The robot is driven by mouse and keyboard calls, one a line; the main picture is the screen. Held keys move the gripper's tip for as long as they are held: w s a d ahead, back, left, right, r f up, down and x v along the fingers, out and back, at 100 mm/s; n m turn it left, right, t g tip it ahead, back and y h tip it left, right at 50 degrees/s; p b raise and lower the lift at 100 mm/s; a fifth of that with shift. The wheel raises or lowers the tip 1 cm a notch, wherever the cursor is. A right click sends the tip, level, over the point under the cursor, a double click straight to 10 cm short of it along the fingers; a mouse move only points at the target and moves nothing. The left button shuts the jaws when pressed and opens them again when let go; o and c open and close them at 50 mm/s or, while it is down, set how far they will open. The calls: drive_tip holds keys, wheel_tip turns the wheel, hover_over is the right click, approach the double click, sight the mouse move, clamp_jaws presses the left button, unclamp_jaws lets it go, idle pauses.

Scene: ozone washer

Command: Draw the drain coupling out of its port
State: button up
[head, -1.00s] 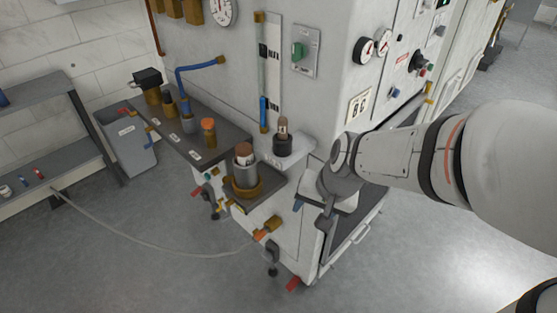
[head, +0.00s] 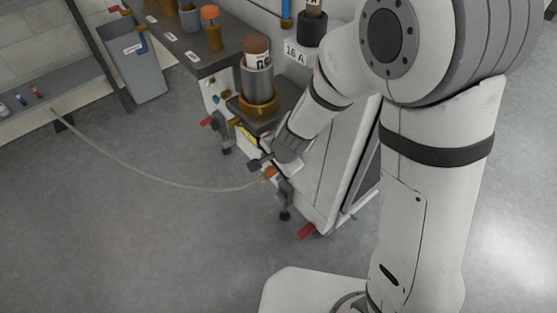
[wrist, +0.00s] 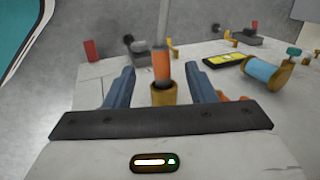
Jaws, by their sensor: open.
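The drain coupling is an orange sleeve (wrist: 161,66) in the middle of the wrist view, with a grey hose (wrist: 162,22) running from it. It sits in a brass port (wrist: 163,95) on the white panel. My gripper (wrist: 163,80) is open, with one blue finger on each side of the coupling and visible gaps between. In the head view my gripper (head: 268,167) is low at the machine's front, at the coupling (head: 270,173). There my wrist partly hides the port.
A black clamp with a red handle (head: 306,231) stands close by the coupling. A shelf with a brass-based canister (head: 257,80) overhangs nearby. The hose (head: 150,178) trails left across open floor.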

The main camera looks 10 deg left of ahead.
sight(267, 174)
drive_tip(key=b+x, duration=0.5)
drive_tip(key=x, duration=0.3)
drive_tip(key=shift+w+r, duration=0.1)
clamp_jaws()
drive_tip(key=s+a, duration=0.5)
drive_tip(key=s, duration=0.2)
drive_tip(key=shift+a+f, duration=0.3)
drive_tip(key=shift+f, duration=0.05)
idle(1.7)
